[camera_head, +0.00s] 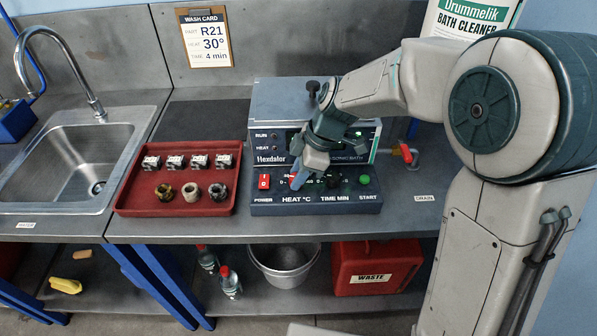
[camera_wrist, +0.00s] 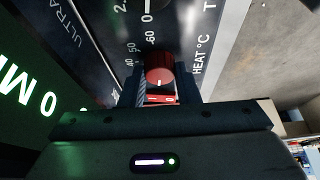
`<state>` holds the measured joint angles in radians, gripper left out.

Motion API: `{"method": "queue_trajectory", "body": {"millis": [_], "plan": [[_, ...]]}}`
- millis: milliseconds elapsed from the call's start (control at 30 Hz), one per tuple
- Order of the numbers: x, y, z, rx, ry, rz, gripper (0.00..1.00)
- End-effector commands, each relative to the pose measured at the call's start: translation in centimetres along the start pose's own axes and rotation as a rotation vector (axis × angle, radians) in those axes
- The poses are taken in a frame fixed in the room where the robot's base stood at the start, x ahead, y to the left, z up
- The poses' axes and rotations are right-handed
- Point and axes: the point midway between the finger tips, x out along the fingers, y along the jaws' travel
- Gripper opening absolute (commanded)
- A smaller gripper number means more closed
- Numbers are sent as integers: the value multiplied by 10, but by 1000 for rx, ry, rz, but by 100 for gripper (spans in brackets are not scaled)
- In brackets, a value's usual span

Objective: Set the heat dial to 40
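The red heat dial (camera_wrist: 160,68) shows in the wrist view, between the two fingers of my gripper (camera_wrist: 161,88). The fingers lie close against both its sides, with no clear gap. A short white mark shows on the dial; its exact reading is not clear. Scale numbers including 40, 50 and 60 are printed beside it, with the label HEAT °C (camera_wrist: 201,54). In the head view my gripper (camera_head: 298,180) points down at the front panel of the grey ultrasonic bath (camera_head: 275,210) and mostly hides the dial.
A red power switch (camera_head: 264,181) is left of the dial; a black time dial (camera_head: 333,181) and green start button (camera_head: 364,180) are right. A red tray (camera_head: 178,208) with several parts is at the left. A red-handled drain valve (camera_head: 406,152) is at the right.

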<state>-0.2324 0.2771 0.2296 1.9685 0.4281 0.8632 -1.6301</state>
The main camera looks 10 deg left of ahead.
Motion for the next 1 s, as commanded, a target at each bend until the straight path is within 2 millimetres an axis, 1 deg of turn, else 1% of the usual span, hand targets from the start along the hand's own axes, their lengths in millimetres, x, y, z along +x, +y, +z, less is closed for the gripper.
{"method": "queue_trajectory", "body": {"millis": [233,433,667,1000], "plan": [[0,0,0,21,0,11,6],[2,0,1,102,0,48,6],[3,-2,1,272,0,119,6],[1,-4,-1,569,1,242,6]]}}
